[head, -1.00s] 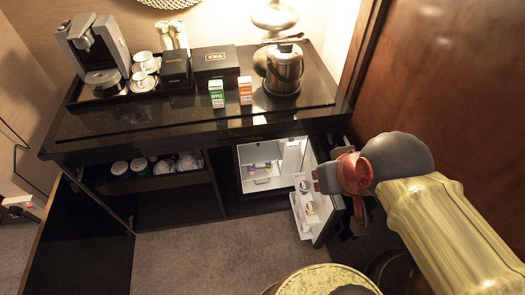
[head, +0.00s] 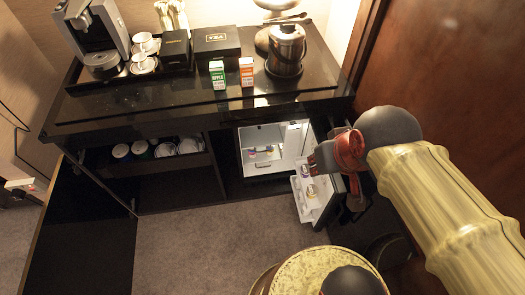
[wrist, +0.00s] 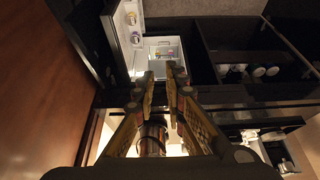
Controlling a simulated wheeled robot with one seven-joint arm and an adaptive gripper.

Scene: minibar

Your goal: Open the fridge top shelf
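The small fridge (head: 291,140) stands open under the counter, its white lit interior facing the room. Small items sit inside, low in the opening; the inner shelf edges are too small to make out clearly. The fridge door (head: 325,209) is swung out to the right, with items in its racks. My gripper (head: 313,160) is beside the upper part of the open door, at the right of the opening. In the wrist view, the fingers of my gripper (wrist: 161,70) are apart with nothing between them. The fridge interior (wrist: 172,45) and door (wrist: 118,50) lie beyond the fingertips.
The dark counter (head: 150,107) above holds a coffee machine (head: 100,35), boxes and an ice bucket (head: 286,50). An open cabinet shelf (head: 150,167) with cups is left of the fridge. A brown wood panel (head: 450,80) stands at right.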

